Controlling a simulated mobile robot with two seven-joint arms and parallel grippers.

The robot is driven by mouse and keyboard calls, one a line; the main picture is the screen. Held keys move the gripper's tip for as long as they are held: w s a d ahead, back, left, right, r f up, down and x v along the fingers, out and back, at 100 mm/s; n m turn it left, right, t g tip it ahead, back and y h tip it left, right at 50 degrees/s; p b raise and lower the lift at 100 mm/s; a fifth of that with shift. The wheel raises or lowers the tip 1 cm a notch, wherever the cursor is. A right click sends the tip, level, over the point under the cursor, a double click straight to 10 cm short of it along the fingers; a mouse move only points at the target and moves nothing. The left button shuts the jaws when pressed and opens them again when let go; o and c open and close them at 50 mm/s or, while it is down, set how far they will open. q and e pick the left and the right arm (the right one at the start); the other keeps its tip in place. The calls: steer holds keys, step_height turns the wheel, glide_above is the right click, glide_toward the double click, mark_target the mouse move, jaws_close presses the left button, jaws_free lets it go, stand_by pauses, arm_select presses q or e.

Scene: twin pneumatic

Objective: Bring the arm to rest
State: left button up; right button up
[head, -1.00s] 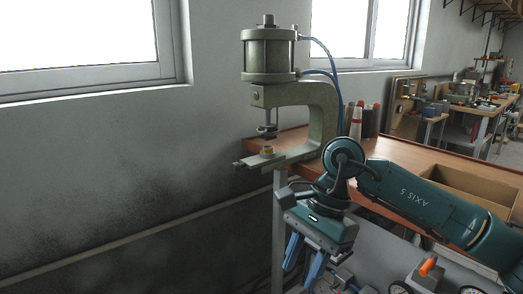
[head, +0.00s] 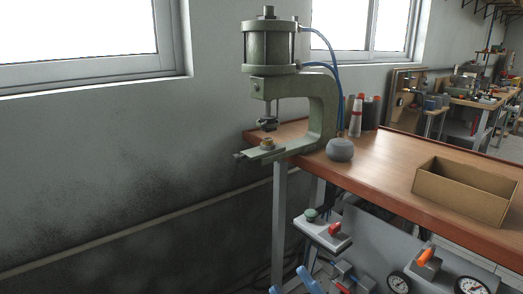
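The blue fingertips of my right gripper (head: 291,286) show at the bottom edge of the head view, left of the gauges and below the bench. They stand apart with a gap between them, and nothing shows in the gap. The rest of that gripper and its arm are out of the picture. My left gripper is not in view.
A green pneumatic press (head: 322,105) stands at the left end of the wooden bench (head: 385,165). A grey rounded object (head: 340,149) and an open cardboard box (head: 457,196) sit on the bench.

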arm_select(q)
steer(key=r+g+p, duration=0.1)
steer(key=p, duration=0.4)
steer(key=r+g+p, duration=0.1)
steer(key=p, duration=0.5)
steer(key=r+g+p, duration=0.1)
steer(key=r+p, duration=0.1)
steer(key=p, duration=0.4)
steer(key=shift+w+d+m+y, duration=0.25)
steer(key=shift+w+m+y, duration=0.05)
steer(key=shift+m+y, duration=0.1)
arm_select(e)
steer(key=s+d+f+m+g+h, duration=0.7)
steer(key=d+f+m+h, duration=0.2)
steer(key=m, duration=0.5)
step_height(320, 180, down, 3)
steer(key=h, duration=0.2)
steer(key=shift+g+h, duration=0.3)
steer(key=shift+g, duration=0.1)
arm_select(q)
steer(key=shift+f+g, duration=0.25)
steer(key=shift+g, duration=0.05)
arm_select(e)
steer(key=shift+f, duration=0.3)
